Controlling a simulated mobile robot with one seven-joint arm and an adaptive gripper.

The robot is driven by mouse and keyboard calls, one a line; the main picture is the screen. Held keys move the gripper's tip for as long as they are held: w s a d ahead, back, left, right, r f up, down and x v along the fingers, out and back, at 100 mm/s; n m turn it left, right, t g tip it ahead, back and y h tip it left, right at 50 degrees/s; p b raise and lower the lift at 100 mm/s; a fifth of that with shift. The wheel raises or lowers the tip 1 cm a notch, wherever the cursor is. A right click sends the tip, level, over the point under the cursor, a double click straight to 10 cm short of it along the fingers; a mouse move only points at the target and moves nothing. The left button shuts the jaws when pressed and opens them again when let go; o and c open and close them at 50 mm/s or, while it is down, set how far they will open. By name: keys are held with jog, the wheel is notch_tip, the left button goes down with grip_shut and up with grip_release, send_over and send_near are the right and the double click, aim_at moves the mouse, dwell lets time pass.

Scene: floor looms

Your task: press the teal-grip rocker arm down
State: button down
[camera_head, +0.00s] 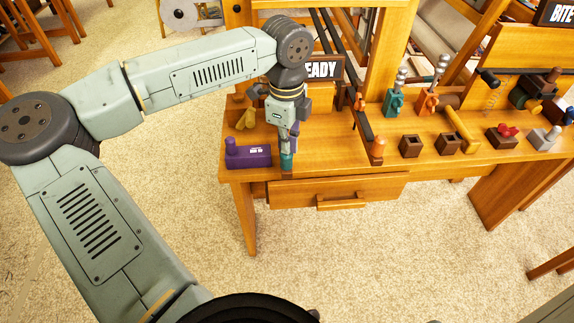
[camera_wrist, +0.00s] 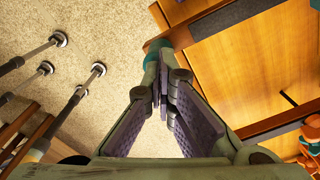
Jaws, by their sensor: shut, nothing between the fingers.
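The teal grip of the rocker arm (camera_head: 287,162) shows at the front edge of the wooden loom bench, just below my gripper (camera_head: 288,146). In the wrist view the teal grip (camera_wrist: 153,48) is at the fingertips, with a bit of wooden arm beyond it. My gripper (camera_wrist: 160,75) is shut and empty, pointing down with its tips at or against the grip. I cannot tell whether they touch. Most of the rocker arm is hidden behind my gripper and wrist.
A purple block (camera_head: 248,156) stands just left of the gripper. An orange-grip rocker arm (camera_head: 378,148) is to the right. Teal (camera_head: 394,103) and orange (camera_head: 427,103) lever blocks and small wooden boxes (camera_head: 411,146) stand further right. A READY sign (camera_head: 324,69) is behind. A drawer (camera_head: 335,190) is below.

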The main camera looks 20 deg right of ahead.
jog(key=shift+f+b, duration=1.7)
jog(key=shift+f, duration=0.15)
jog(key=shift+r, duration=0.15)
jog(key=shift+r+p, duration=1.45)
jog(key=shift+r, duration=1.75)
notch_tip(320, 180, up, 5)
jog(key=shift+r+p, duration=0.1)
jog(key=shift+p, duration=1.1)
